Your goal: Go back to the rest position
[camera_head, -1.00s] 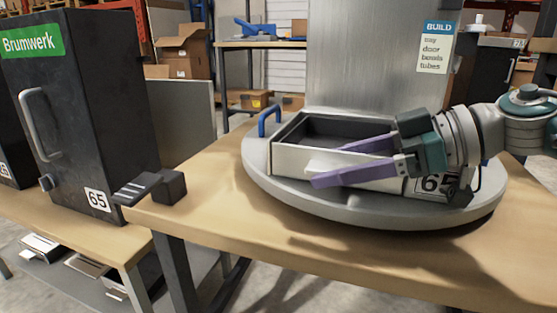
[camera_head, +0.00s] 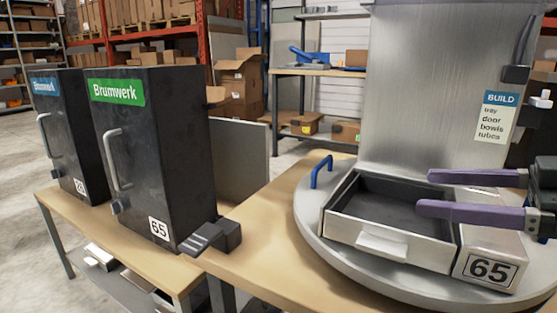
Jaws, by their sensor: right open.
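My right gripper (camera_head: 424,193) reaches in from the right edge with two purple fingers. The fingers are apart, with nothing between them. They show in front of the right part of an open tray (camera_head: 340,229) with a dark inside and a pale front handle; I cannot tell whether they touch it. The tray belongs to a base marked 65 (camera_head: 489,270) on a round grey plate (camera_head: 318,237). My left gripper is not in view.
A black Brumwerk door unit (camera_head: 165,150) marked 65 and another black unit (camera_head: 85,140) stand on the left table. A tall metal panel (camera_head: 425,90) with a BUILD sign (camera_head: 497,118) rises behind the tray. A blue handle (camera_head: 320,170) stands on the plate's left rim.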

